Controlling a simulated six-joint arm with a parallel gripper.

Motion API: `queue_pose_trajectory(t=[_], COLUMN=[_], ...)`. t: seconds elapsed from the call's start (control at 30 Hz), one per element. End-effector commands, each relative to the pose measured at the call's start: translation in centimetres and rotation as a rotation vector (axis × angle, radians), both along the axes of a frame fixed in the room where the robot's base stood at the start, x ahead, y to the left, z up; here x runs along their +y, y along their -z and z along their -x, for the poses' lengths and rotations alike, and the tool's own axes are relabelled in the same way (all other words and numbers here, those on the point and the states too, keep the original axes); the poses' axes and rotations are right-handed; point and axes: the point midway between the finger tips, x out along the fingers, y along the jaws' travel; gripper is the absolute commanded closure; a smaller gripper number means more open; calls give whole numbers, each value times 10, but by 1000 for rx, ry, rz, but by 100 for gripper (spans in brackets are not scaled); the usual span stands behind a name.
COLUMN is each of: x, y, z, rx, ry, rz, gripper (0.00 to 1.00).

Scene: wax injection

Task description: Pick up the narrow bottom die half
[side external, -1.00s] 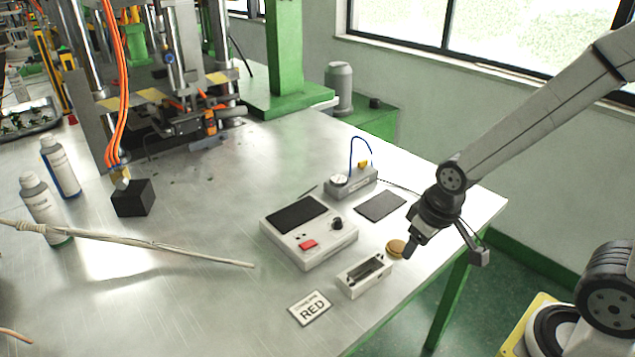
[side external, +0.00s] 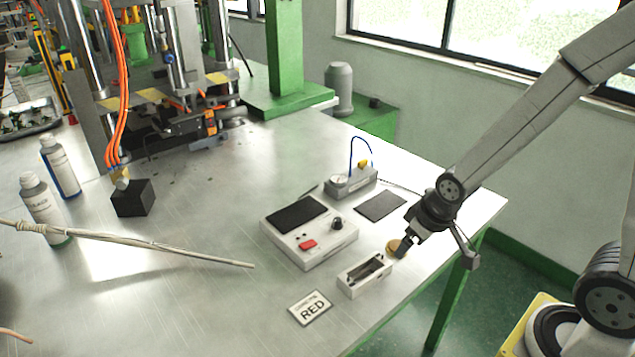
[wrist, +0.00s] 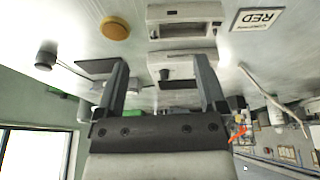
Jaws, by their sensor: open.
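A small pale metal block with a dark slot along its top (side external: 365,276), which looks like the narrow die half, lies near the table's front right edge. The same block (wrist: 185,12) is at the top of the wrist view, beyond the fingertips. My gripper (side external: 403,248) is above the table, to the upper right of the block and apart from it. In the wrist view my gripper (wrist: 161,62) has its two fingers wide apart with nothing held between them.
A tan round disc (side external: 392,246) lies close by my fingers, partly covered. A control box (side external: 310,240), gauge unit (side external: 350,183) and dark pad (side external: 380,206) stand behind the block. A RED sign (side external: 311,308) lies left of it.

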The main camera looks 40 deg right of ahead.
Motion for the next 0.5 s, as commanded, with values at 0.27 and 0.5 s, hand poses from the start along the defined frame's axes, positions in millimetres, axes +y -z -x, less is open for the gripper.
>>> queue_pose_trajectory(t=[0.27, 0.5], x=[-25, -37], y=[37, 64], z=[-21, -31], rx=[-140, -273], ry=[-20, -42], rz=[14, -13], gripper=[10, 10])
